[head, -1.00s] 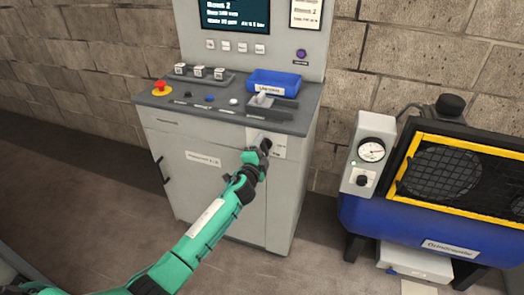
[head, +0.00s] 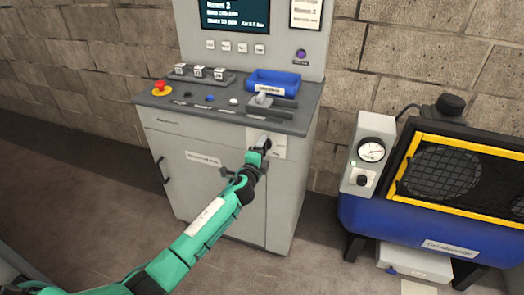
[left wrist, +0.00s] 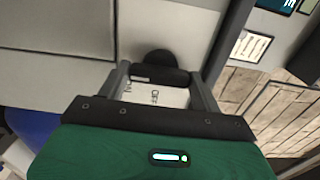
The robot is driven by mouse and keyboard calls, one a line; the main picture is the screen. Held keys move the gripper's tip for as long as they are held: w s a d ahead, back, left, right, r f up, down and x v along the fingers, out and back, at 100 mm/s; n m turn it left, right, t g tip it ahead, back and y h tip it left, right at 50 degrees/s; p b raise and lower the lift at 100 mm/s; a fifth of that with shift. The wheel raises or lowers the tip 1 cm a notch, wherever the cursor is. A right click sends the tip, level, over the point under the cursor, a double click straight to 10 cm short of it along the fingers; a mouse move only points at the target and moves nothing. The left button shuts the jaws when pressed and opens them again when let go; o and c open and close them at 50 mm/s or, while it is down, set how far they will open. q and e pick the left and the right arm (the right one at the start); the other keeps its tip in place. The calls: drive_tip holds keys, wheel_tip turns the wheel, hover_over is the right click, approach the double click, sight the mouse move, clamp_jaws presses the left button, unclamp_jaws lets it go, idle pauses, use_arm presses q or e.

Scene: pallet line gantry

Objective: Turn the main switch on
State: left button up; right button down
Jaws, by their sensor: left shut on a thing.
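The main switch (head: 265,139) is a dark rotary handle on a pale plate (head: 280,148) at the upper right of the grey cabinet's front. In the left wrist view its round black hub and dark bar (left wrist: 160,75) lie between my fingers, with part of the plate and an "OFF" marking below the bar. My left gripper (head: 262,145) is shut on the handle, one finger at each end of the bar. In the head view the gripper hides much of the switch. My right gripper is not in view.
The cabinet's top panel (head: 220,117) carries a red emergency button (head: 160,88), several small buttons, a blue tray (head: 275,82) and a lever. A blue machine with a yellow frame (head: 405,165) and a gauge stands to the right. Floor between them is clear.

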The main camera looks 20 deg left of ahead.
use_arm(q)
drive_tip(key=shift+f, duration=0.1)
drive_tip(key=o, duration=1)
drive_tip(key=shift+s+a, duration=0.15)
drive_tip(key=shift+s, duration=3.35)
drive_tip(key=shift+s+a, duration=0.1)
drive_tip(key=shift+s, duration=3.35)
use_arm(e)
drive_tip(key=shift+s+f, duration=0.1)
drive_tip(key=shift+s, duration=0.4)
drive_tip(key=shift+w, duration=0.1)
